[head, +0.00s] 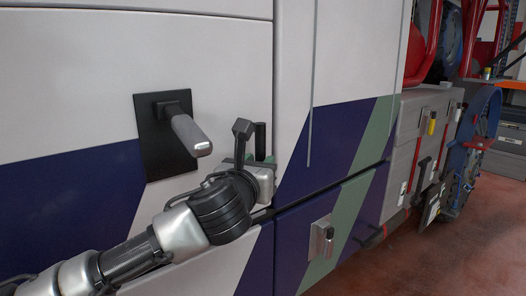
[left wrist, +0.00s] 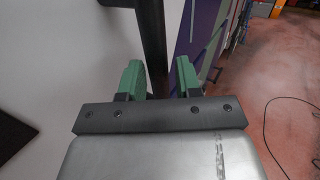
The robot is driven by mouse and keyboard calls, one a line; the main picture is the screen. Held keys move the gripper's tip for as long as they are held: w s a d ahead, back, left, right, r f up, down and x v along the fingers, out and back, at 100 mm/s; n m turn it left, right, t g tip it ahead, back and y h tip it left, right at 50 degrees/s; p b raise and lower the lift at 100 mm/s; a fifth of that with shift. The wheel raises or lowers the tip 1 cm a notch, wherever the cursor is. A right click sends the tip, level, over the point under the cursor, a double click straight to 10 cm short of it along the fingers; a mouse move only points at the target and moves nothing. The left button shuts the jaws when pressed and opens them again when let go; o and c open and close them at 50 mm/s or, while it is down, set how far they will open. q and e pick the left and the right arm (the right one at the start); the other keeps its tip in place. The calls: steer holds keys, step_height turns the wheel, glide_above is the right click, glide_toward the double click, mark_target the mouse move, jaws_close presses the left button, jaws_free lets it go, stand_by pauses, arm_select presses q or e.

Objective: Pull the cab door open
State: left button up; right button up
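The cab door (head: 70,95) is a white and navy panel that fills the left of the head view and looks closed against the body. A dark upright bar handle (head: 260,140) stands out near its right edge. My left gripper (head: 258,162) is at the lower part of this handle. In the left wrist view the dark bar (left wrist: 152,40) passes between the two green fingertips of my left gripper (left wrist: 158,78). The fingers are apart, with a visible gap on the right side of the bar. My right gripper is not in view.
A grey grip on a black plate (head: 160,160) sticks out of the panel left of my gripper. A small latch (head: 320,238) sits on the lower panel. A blue wheel (head: 470,150) is at the right.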

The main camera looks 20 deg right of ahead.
arm_select(q)
steer(key=p+x, duration=0.1)
steer(key=x, duration=0.3)
steer(key=shift+w+a+f, duration=0.15)
jaws_close()
